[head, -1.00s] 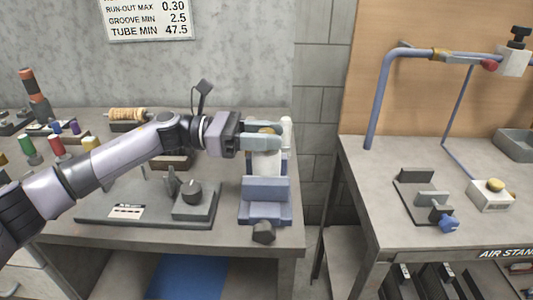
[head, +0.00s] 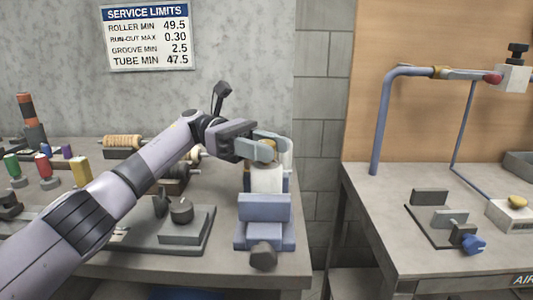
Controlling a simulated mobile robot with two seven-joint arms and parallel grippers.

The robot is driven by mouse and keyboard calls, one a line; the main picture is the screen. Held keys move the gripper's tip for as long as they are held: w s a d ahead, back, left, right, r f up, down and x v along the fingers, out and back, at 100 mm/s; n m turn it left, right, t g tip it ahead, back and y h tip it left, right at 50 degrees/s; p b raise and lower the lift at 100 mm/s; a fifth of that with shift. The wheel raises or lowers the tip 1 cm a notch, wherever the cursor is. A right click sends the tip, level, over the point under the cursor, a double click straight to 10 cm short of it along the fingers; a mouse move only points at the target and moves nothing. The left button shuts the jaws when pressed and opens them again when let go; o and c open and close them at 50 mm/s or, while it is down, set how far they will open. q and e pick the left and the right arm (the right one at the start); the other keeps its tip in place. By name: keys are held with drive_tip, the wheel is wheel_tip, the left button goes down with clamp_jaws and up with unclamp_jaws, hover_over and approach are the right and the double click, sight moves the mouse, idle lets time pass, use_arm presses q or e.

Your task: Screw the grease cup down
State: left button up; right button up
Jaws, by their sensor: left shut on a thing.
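My left gripper (head: 268,147) reaches in from the left, at the top of a pale block (head: 266,179) held in a blue vise (head: 264,208). Its fingers are shut on the grease cup, which they hide almost entirely, so its height and seating cannot be told. The block stands upright between the vise jaws. My right gripper is not in view.
A dark plate with a gauge block (head: 182,222) lies left of the vise. Coloured spools (head: 46,172) and a wound roller (head: 123,142) stand further left. A gap separates this bench from the right bench (head: 385,200), which carries a blue tube frame (head: 381,115).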

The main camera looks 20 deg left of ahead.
use_arm(q)
drive_tip(key=shift+m+g, duration=0.3)
drive_tip(key=shift+g, duration=0.1)
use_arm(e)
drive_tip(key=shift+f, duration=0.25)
use_arm(q)
drive_tip(key=o, duration=1)
drive_tip(key=shift+c, duration=0.2)
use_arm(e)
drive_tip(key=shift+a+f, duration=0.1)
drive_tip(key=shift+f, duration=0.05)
